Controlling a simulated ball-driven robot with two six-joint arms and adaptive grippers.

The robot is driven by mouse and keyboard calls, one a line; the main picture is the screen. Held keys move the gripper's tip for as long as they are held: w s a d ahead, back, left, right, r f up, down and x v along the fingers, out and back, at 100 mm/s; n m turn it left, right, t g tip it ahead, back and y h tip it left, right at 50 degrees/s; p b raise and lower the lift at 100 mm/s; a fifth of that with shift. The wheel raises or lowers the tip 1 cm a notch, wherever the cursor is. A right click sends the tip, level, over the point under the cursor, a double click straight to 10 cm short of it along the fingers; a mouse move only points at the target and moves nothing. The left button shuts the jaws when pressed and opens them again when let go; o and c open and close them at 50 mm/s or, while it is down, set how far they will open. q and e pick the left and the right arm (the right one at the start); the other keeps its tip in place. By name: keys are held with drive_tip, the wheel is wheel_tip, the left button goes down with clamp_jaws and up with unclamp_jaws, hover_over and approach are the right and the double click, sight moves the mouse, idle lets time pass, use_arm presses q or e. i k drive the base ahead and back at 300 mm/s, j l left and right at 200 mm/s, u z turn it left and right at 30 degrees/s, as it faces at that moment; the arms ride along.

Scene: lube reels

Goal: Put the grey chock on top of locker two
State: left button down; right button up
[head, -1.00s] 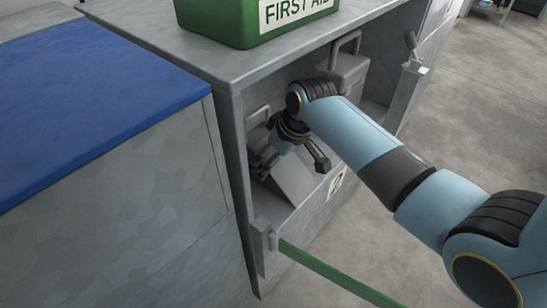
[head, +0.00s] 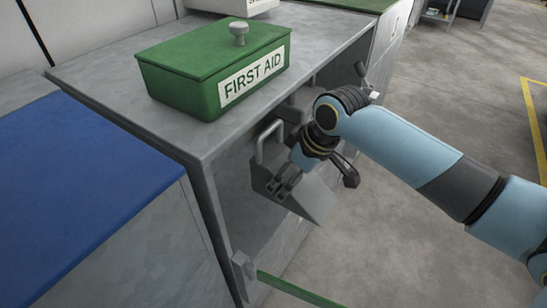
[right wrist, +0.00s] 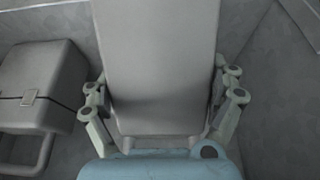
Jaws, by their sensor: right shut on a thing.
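The grey chock (head: 312,200), a wedge with a loop handle, is in my right gripper (head: 284,182) at the open front of the grey locker, below its top. In the right wrist view, the chock (right wrist: 155,60) fills the middle between the fingers of the gripper (right wrist: 162,90), which is shut on it. The locker's grey top (head: 110,92) has bare room on its left and front parts. Its number plate does not show now. My left gripper is out of view.
A green first aid box (head: 190,85) stands on the locker top. A grey case with a handle (right wrist: 40,90) is left of the chock in the wrist view. A blue-topped unit (head: 80,150) stands at left. A green-edged door or bar (head: 295,288) sticks out below.

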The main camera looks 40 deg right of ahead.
sight(330, 19)
drive_tip(key=k+l, duration=0.25)
drive_tip(key=l, duration=0.25)
drive_tip(key=k+l+u, duration=0.1)
drive_tip(key=k+l, duration=0.15)
drive_tip(key=l, duration=0.2)
drive_tip(key=k+l+u, duration=0.1)
drive_tip(key=k+l, duration=0.15)
drive_tip(key=l, duration=0.25)
drive_tip(key=k+l, duration=0.3)
drive_tip(key=i+l+u, duration=0.1)
drive_tip(key=l, duration=0.3)
drive_tip(key=i+l, duration=0.2)
drive_tip(key=l, duration=0.15)
drive_tip(key=u, duration=0.05)
